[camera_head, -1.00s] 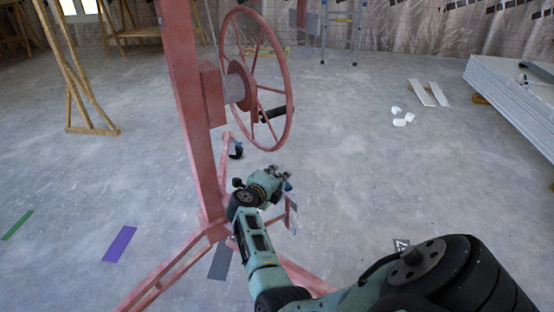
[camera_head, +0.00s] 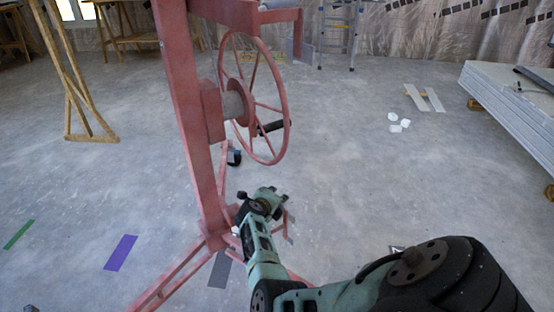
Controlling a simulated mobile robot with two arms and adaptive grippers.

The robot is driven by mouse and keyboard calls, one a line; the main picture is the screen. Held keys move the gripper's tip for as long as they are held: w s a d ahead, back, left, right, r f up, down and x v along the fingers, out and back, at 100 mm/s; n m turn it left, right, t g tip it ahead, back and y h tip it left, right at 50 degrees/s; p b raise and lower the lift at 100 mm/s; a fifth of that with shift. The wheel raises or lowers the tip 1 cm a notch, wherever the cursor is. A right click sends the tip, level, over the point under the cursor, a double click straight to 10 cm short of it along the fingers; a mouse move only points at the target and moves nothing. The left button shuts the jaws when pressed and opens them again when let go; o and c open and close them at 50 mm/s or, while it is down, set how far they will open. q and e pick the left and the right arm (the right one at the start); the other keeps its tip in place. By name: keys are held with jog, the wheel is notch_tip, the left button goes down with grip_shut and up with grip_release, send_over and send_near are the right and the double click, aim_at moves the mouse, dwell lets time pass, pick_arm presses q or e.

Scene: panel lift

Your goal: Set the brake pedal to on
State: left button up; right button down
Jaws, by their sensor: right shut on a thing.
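The red panel lift (camera_head: 183,110) stands upright in the middle, with its spoked handwheel (camera_head: 283,110) above my right arm. A red part low on the lift, which I take for the brake pedal (camera_head: 286,222), shows just right of my right wrist. My right gripper (camera_head: 264,200) is low beside the lift's post and shut on the pedal. My wrist hides its fingertips and most of the pedal, so the pedal's exact angle cannot be told. My left gripper is not in view.
The lift's red legs (camera_head: 172,281) spread over the concrete floor. A wooden trestle (camera_head: 72,75) stands at left, a stepladder (camera_head: 338,35) at the back, and a stack of panels (camera_head: 500,88) at right.

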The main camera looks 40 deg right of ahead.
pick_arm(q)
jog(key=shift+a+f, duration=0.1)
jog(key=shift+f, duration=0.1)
pick_arm(e)
jog(key=shift+s+a+f, duration=0.1)
jog(key=shift+a+f, duration=0.05)
jog(key=shift+f, duration=0.35)
jog(key=c, duration=2.2)
grip_release()
